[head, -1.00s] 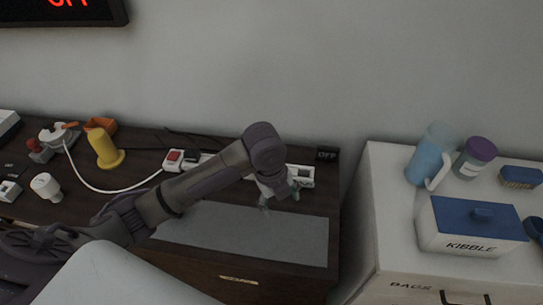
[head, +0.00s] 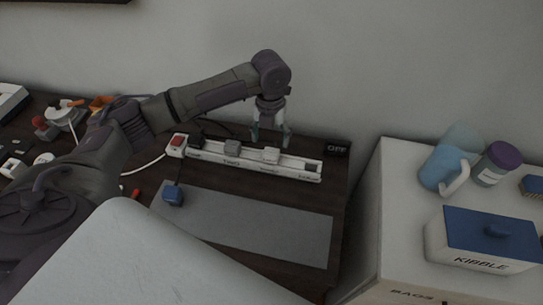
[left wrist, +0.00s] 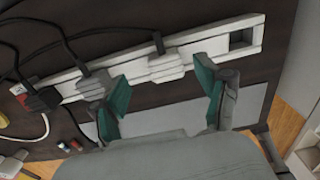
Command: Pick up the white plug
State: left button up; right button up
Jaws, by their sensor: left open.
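The white plug (head: 271,155) sits in a white power strip (head: 307,173) near the back of the dark desk. In the left wrist view the white plug (left wrist: 166,66) lies beyond and between my open fingers, with a dark cord end above it. My left gripper (head: 270,138) is open, points down and hovers over the strip around the white plug; I cannot tell whether it touches. It also shows in the left wrist view (left wrist: 163,92), with green finger pads and nothing between them. My right gripper is out of view.
A grey plug (head: 233,148) and a black plug (left wrist: 44,99) sit in the strip left of the white plug. A red switch (head: 177,141) is at its left end. A white cabinet (head: 392,215) stands right.

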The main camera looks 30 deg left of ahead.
aim_at(271, 151)
pick_arm(q)
jog(key=f, duration=0.3)
jog(key=s+f, duration=0.1)
jog(key=shift+d+f+p, duration=0.35)
jog(key=shift+f, duration=0.5)
jog(key=shift+r, duration=0.1)
jog(key=c, duration=1.2)
jog(key=shift+w, duration=0.1)
jog(key=shift+c, duration=0.2)
